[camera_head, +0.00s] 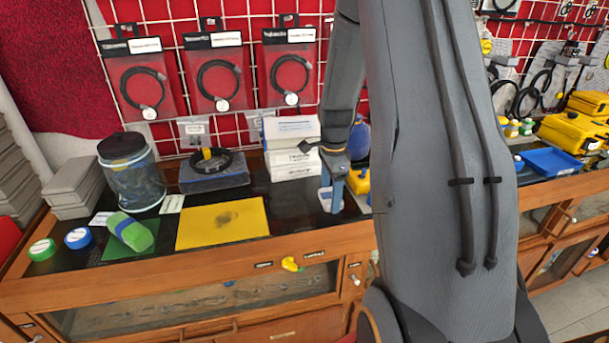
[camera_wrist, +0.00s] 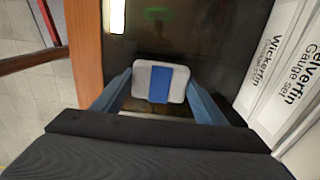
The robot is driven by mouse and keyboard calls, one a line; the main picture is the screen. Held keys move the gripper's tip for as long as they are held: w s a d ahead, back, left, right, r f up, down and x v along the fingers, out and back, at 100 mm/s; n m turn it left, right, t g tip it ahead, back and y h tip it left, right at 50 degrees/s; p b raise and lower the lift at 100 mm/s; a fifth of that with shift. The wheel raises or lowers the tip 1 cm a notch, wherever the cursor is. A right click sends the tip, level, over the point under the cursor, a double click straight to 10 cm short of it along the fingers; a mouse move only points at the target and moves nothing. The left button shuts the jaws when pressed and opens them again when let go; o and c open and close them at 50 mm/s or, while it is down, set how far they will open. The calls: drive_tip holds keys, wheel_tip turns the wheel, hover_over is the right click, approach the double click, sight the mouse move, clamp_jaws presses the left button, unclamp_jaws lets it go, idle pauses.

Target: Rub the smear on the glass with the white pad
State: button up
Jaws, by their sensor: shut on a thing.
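The white pad (camera_head: 324,202) has a blue block on its top; it also shows in the wrist view (camera_wrist: 143,83). My gripper (camera_head: 335,190) has blue fingers on either side of the pad and is shut on it; the fingers show in the wrist view too (camera_wrist: 160,97). The pad is at or just above the dark glass top (camera_head: 290,208); I cannot tell whether it touches. The smear (camera_head: 228,219) is a dark greyish patch seen over a yellow sheet (camera_head: 195,236), to the left of my gripper in the head view.
White boxes (camera_head: 293,165) stand just behind and left of my gripper. A cable coil on a dark box (camera_head: 213,182), a jar (camera_head: 132,180), a green bottle (camera_head: 130,232) and two round tins (camera_head: 78,238) sit further left. A yellow object (camera_head: 357,181) is beside my gripper.

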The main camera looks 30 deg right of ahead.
sight(301, 208)
drive_tip(key=shift+s+d, duration=0.25)
drive_tip(key=shift+d, duration=0.55)
drive_tip(key=shift+r+p, duration=0.15)
drive_tip(key=shift+p, duration=0.15)
drive_tip(key=shift+a, duration=0.3)
drive_tip(key=shift+w+a+p, duration=0.2)
drive_tip(key=shift+w+a, duration=0.2)
drive_tip(key=shift+a, duration=1.2)
drive_tip(key=shift+w+a+p, duration=0.2)
drive_tip(key=shift+w+a, duration=0.2)
drive_tip(key=shift+a, duration=1.2)
drive_tip(key=shift+w+a+p, duration=0.2)
drive_tip(key=shift+w+a, duration=0.2)
drive_tip(key=shift+a, duration=1.2)
wheel_tip(301, 208, up, 8)
drive_tip(key=p, duration=0.5)
